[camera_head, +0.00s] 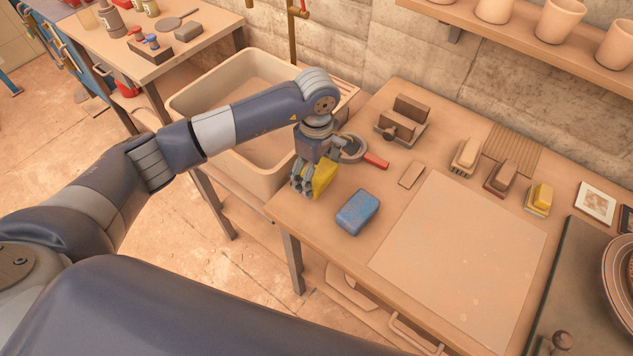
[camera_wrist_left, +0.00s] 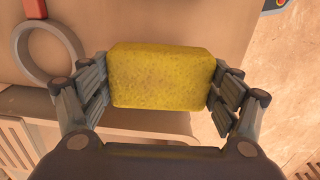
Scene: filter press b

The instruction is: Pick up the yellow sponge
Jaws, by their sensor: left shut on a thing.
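The yellow sponge (camera_head: 320,180) is a rectangular block near the left edge of the wooden table, beside the sink. My left gripper (camera_head: 312,176) reaches down over it and is shut on it. In the left wrist view the sponge (camera_wrist_left: 162,75) sits between the two fingers of the gripper (camera_wrist_left: 162,88), with finger pads against both of its ends. In the head view the fingers hide part of the sponge. I cannot tell whether it touches the table. My right gripper is not in view.
A blue sponge (camera_head: 357,212) lies to the right on the wooden table (camera_head: 330,235). A magnifier-like ring with a red handle (camera_head: 375,160) lies behind. Several brushes and blocks stand farther right, near a large pale board (camera_head: 460,260). A deep sink (camera_head: 235,140) is at the left.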

